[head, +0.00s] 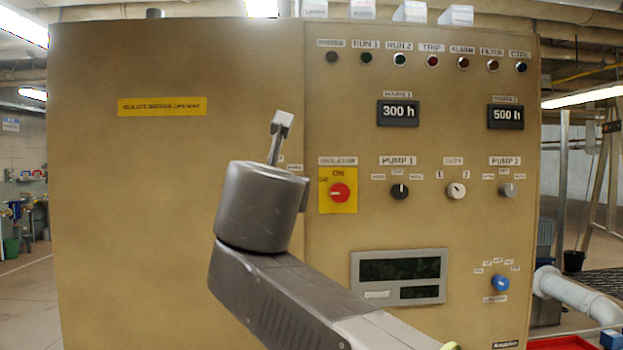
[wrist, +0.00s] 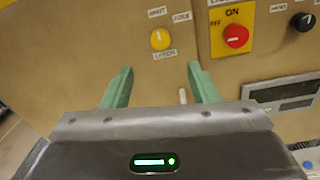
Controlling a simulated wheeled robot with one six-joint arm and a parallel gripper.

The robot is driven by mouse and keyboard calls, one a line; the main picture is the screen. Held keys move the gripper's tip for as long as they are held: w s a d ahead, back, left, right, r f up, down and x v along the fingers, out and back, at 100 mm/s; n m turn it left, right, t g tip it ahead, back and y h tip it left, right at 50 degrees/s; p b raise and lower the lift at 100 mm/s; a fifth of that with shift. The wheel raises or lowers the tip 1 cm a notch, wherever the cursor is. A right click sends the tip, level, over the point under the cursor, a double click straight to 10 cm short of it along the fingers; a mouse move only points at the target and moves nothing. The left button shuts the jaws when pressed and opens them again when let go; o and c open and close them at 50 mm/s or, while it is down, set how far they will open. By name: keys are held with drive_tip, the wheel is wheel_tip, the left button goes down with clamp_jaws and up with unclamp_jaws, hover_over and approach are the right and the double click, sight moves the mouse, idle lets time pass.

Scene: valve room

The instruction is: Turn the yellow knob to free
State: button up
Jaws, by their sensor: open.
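The yellow knob (wrist: 160,39) sits on the tan cabinet front in the wrist view, above a label reading LATCH. Labels that look like SHUT and FREE stand above it and to its upper right. Its pale mark seems to point roughly up, toward SHUT, but is small and blurred. My gripper (wrist: 159,68) is open, its two green fingers apart and nothing held between them. The knob appears beyond the fingertips, between them in the picture, and they do not touch it. In the head view my arm hides the knob.
A red isolator knob on a yellow plate (head: 338,191) is right of my arm. A black pump knob (head: 399,191), a white duty knob (head: 456,190), a grey knob (head: 507,190) and a blue knob (head: 500,283) are farther right. A dark display panel (head: 399,277) is lower.

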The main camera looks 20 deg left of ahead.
drive_tip(key=p+x, duration=0.1)
drive_tip(key=x, duration=1.2)
drive_tip(key=shift+f, duration=0.15)
drive_tip(key=shift+a, duration=0.1)
drive_tip(key=shift+c, duration=0.2)
drive_tip(key=c, duration=0.9)
